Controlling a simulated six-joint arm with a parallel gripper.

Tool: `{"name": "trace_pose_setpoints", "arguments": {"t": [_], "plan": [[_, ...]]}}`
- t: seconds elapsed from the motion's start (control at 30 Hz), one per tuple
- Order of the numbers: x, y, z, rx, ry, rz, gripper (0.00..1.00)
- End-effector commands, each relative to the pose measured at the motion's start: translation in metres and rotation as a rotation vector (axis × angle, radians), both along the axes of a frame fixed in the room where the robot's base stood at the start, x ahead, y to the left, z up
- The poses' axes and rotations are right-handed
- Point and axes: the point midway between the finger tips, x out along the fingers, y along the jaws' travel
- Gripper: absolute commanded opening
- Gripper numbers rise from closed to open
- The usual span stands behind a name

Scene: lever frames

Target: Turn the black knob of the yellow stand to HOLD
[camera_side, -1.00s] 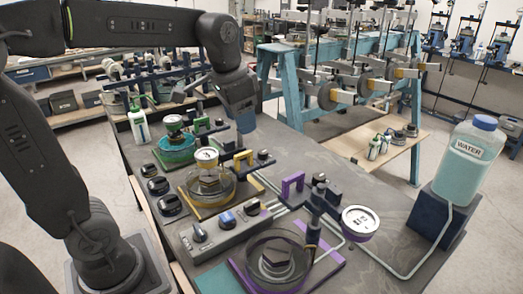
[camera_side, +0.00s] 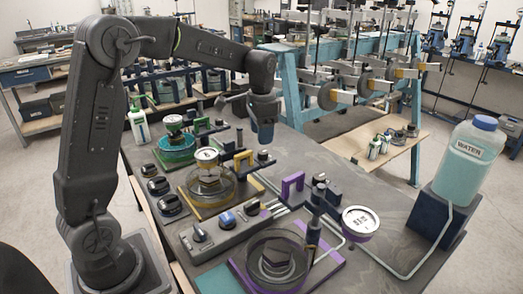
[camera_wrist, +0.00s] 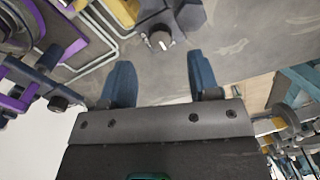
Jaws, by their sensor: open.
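The yellow stand (camera_side: 207,206) is near the middle of the bench in the side view, with a white-faced gauge on top and a yellow arch (camera_side: 243,161) behind it. A black knob (camera_side: 264,156) is on a dark fitting just right of the arch. My gripper (camera_side: 265,138) points down above and behind this knob, apart from it. In the wrist view my gripper (camera_wrist: 158,78) is open and empty. A black knob (camera_wrist: 160,39) with a white pointer mark is ahead of the fingers, on a dark block. I cannot read a HOLD label.
A purple stand (camera_side: 318,270) and purple arch (camera_side: 292,184) are nearer the front. A teal stand (camera_side: 176,157) is at the back. A control box (camera_side: 222,228) is in front, and a water bottle (camera_side: 474,150) is at the right. Bare bench lies right of my gripper.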

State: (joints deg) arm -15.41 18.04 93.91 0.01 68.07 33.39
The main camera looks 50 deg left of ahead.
Motion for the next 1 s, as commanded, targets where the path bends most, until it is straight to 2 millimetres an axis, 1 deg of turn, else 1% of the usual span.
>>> {"name": "trace_pose_setpoints", "arguments": {"t": [0.03, 0.1, 0.2, 0.3, 0.5, 0.73, 0.77, 1.0], "plan": [[-0.001, 0.000, -0.012, -0.002, 0.005, 0.000, 0.56], [-0.001, 0.000, -0.024, -0.001, 0.003, 0.000, 0.56], [-0.001, 0.000, -0.040, 0.000, 0.002, 0.000, 0.56], [0.000, 0.000, -0.051, -0.001, 0.001, 0.001, 0.56], [0.000, 0.000, -0.060, 0.001, -0.001, 0.001, 0.56], [0.000, 0.000, -0.061, 0.001, -0.001, 0.001, 0.56], [0.000, 0.000, -0.061, 0.001, -0.001, 0.001, 0.54], [0.000, 0.000, -0.060, 0.001, -0.001, 0.001, 0.31]]}}
